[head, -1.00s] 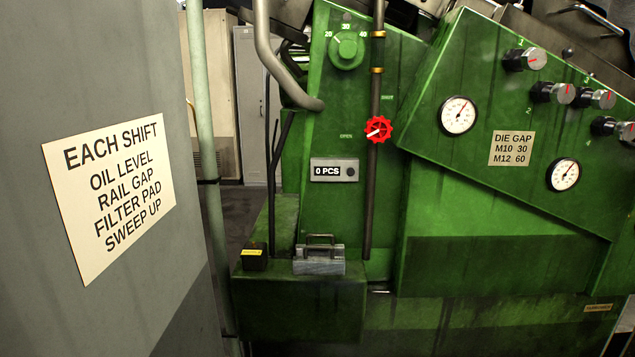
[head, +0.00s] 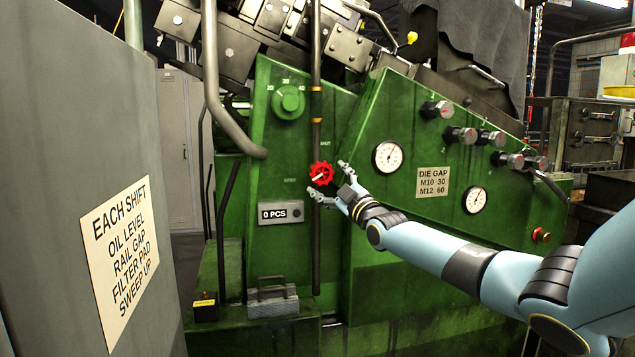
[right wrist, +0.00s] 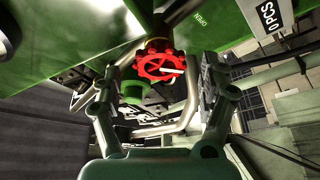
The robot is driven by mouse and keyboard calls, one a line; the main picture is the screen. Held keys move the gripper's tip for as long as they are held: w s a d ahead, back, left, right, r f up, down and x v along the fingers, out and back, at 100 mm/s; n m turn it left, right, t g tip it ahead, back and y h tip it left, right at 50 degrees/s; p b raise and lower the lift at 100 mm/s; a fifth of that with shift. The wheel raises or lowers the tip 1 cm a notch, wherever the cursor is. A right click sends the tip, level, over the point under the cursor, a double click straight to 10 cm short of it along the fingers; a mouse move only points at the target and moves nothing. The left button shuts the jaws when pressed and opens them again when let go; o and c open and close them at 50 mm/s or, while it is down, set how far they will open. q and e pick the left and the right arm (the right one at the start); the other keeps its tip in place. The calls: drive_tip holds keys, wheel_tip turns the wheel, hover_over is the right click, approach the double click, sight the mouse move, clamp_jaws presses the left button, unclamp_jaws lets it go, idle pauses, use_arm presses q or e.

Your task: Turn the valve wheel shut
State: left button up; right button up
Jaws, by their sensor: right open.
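The red valve wheel (head: 321,173) sits on a dark vertical pipe (head: 316,110) on the green machine's front, with OPEN lettered to its left and SHUT above right. A pale pointer on the wheel aims to the left, toward the OPEN side. My right gripper (head: 331,178) is open at the wheel, its fingers apart above right and below it. In the right wrist view the wheel (right wrist: 161,69) shows beyond and between the two open fingers; I cannot tell whether they touch it. My left gripper is not in view.
A grey panel with an EACH SHIFT sign (head: 120,255) stands close at left. A counter reading 0 PCS (head: 280,212) is below the wheel. A sloped panel with gauges (head: 388,156) and knobs lies to the right. A grey handled block (head: 272,303) rests on the ledge below.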

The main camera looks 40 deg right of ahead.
sight(325, 177)
drive_tip(key=b+x, duration=0.1)
drive_tip(key=x, duration=0.3)
drive_tip(key=shift+w+d+f, duration=0.15)
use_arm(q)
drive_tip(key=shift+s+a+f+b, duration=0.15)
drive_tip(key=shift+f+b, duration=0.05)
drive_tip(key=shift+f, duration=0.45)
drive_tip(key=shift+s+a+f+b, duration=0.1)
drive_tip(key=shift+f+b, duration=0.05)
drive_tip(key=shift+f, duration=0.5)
use_arm(e)
drive_tip(key=shift+w+d+r, duration=0.1)
drive_tip(key=shift+w+r, duration=0.15)
drive_tip(key=shift+w, duration=0.3)
drive_tip(key=c, duration=1.3)
